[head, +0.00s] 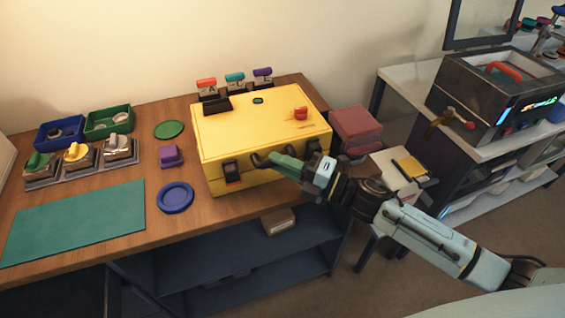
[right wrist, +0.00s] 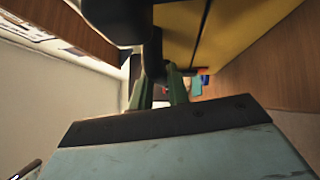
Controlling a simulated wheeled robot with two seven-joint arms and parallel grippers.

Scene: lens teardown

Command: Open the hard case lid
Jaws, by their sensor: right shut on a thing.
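The yellow hard case (head: 215,150) stands on the wooden bench with its lid (head: 225,125) down. My right gripper (head: 272,160) reaches the middle of the case front from the right. Its green fingers are shut on a black part, which looks like the case's handle (right wrist: 151,55); it shows between the fingers in the right wrist view. The fingers hide much of that part. My left gripper is not in view.
Left of the case are a purple block (head: 171,156), a blue ring (head: 175,197), a green disc (head: 169,129) and a teal mat (head: 75,222). Several small stands with coloured tops are behind the case. Red boxes (head: 355,125) stand right of it.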

